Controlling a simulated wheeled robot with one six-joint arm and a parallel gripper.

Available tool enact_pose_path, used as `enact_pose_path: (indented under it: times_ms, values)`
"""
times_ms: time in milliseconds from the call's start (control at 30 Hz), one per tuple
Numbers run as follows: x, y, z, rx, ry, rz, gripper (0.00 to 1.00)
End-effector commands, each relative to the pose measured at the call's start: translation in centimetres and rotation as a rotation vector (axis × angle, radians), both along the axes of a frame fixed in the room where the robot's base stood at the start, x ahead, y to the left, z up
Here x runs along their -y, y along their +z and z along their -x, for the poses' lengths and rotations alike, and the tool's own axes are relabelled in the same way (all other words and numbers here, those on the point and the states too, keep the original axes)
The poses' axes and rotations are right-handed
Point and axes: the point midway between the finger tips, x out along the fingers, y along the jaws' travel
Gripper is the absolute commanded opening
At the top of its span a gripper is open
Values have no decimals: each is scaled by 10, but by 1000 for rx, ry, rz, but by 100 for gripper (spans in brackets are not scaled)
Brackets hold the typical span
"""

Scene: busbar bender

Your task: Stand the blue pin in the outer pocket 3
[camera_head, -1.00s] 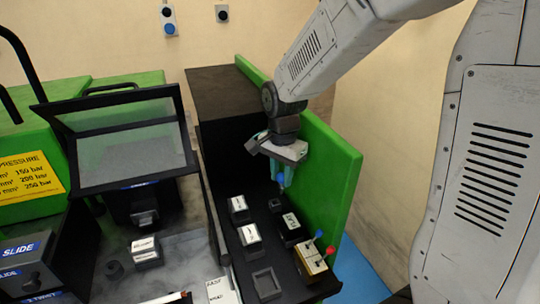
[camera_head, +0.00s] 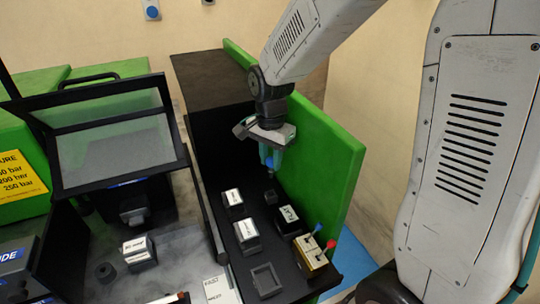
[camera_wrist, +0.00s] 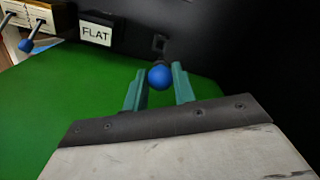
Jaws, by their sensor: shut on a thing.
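The blue pin (camera_wrist: 159,77) shows its round blue head between the two teal fingers of my gripper (camera_wrist: 158,87) in the wrist view. My gripper is shut on it. In the head view my gripper (camera_head: 271,160) hangs above the dark rack beside the green panel, with a bit of the blue pin (camera_head: 268,162) showing. A small dark block (camera_head: 271,197) stands on the rack below the gripper, apart from it. I cannot tell whether it is outer pocket 3. The pin's lower end is not clear.
A black block marked FLAT (camera_head: 289,220) and a lever block (camera_head: 312,251) with red and blue knobs stand along the green panel (camera_head: 318,165). White-topped blocks (camera_head: 246,235) stand to the left. An empty square tray (camera_head: 265,280) lies in front.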

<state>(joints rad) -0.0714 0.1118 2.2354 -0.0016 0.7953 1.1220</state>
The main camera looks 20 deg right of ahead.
Motion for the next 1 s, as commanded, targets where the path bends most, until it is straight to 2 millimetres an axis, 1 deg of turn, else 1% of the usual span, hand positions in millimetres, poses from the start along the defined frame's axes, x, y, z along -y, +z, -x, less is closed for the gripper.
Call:
enact_pose_path:
  times_ms: [300, 500, 700, 1000]
  values:
    - [-1, -31, 0, -2, 2, 0, 0]
    - [-2, -45, 0, -1, 2, 0, 0]
    - [-2, -51, 0, 0, 3, 0, 0]
    - [-2, -52, 0, 0, 3, 0, 0]
